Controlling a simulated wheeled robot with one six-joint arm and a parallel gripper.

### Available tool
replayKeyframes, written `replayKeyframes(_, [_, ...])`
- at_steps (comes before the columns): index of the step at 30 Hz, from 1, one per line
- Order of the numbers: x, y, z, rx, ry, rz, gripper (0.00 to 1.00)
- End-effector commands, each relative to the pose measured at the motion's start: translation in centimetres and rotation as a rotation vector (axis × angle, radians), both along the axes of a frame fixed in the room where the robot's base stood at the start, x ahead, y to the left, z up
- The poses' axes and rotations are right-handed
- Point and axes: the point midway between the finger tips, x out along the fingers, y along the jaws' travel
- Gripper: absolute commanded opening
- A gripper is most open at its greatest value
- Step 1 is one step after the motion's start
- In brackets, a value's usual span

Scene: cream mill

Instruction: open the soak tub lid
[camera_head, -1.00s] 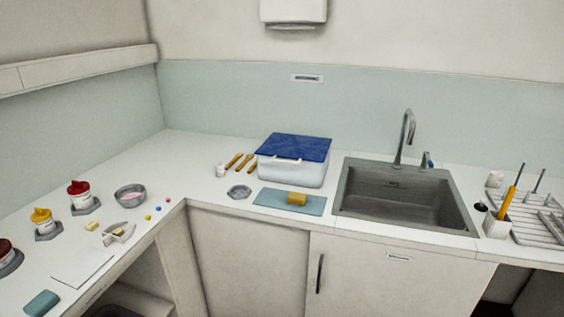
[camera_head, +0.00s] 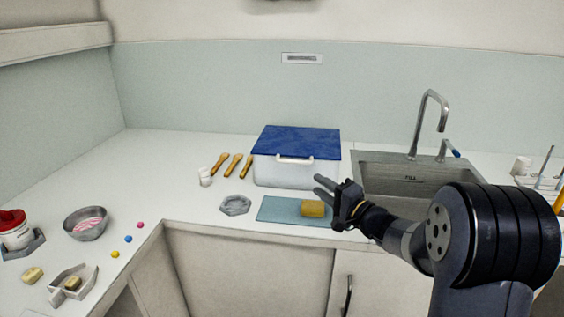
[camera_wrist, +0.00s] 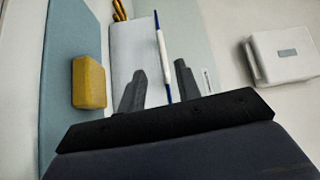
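The soak tub (camera_head: 285,175) is a white, translucent box at the back of the counter, left of the sink. Its blue lid (camera_head: 297,140) lies shut on top, with a white handle (camera_head: 295,160) at the front edge. My gripper (camera_head: 321,187) is in front of the tub's right front corner, above the counter, with its fingers apart and empty.
A yellow sponge (camera_head: 313,208) lies on a blue mat (camera_head: 274,207) just below my gripper. The sink (camera_head: 390,178) with its tall faucet (camera_head: 430,107) is at right. A grey holder (camera_head: 236,205) is nearby.

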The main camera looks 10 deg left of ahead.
Motion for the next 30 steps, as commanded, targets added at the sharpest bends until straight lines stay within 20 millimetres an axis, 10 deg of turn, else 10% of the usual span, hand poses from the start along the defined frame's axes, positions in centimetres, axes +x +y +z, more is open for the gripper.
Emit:
replayKeyframes(8, [2.7, -0.6, -0.1, 0.052, -0.032, -0.062, 0.32])
replayKeyframes(30, [9.8, 6.3, 1.1, 0.051, -0.029, -0.062, 0.32])
